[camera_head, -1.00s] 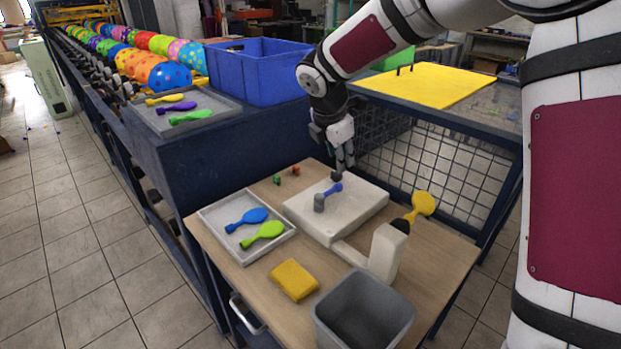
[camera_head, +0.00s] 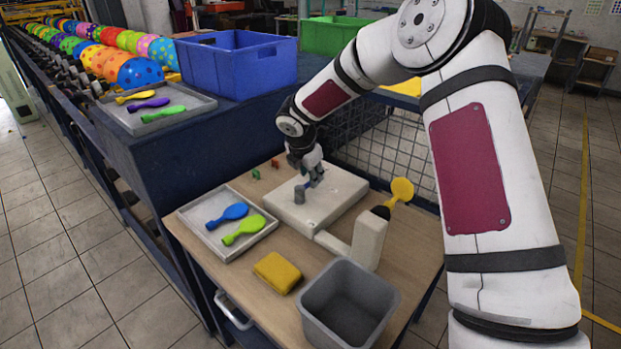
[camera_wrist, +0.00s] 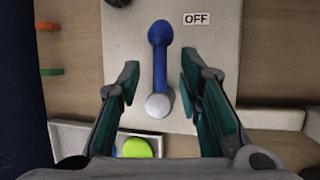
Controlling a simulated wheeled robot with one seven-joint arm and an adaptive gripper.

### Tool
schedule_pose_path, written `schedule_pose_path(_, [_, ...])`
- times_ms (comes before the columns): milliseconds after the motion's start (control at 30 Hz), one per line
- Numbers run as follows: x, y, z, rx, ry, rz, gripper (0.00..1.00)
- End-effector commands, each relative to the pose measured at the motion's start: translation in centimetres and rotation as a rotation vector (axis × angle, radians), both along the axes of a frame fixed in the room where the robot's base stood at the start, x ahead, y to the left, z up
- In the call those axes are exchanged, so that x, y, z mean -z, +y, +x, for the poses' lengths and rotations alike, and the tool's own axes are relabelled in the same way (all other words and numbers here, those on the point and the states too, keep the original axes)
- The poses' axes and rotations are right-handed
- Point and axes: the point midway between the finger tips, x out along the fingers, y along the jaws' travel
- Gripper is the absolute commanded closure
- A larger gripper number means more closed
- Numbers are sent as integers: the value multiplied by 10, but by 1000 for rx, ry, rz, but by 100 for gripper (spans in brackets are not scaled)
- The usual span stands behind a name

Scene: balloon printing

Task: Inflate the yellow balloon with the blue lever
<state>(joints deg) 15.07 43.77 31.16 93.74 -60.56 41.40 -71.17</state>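The blue lever (camera_wrist: 159,60) lies on the white pump base (camera_head: 335,206) and ends in a round grey knob (camera_wrist: 158,105). In the head view my gripper (camera_head: 311,180) covers part of the lever, while the grey knob (camera_head: 300,194) shows just beside it. In the wrist view my gripper (camera_wrist: 157,85) is open, with one finger on each side of the lever and gaps to both. An "OFF" label (camera_wrist: 197,19) is right of the lever. The yellow balloon (camera_head: 402,189) sits on the black nozzle (camera_head: 381,212) of the white upright post, flat and uninflated.
A grey tray (camera_head: 188,219) holds a blue and a green balloon. A yellow sponge (camera_head: 277,272) and a grey bin (camera_head: 348,305) stand at the table's front. Small green and red pieces lie behind the base. A wire mesh frame borders the table's back.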

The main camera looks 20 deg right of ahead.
Motion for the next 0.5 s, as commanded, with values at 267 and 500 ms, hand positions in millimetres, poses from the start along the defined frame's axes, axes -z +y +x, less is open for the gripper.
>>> schedule_pose_path(267, [22, -5, 9, 0, 0, 0, 67])
schedule_pose_path(500, [23, -5, 9, 0, -1, 0, 67])
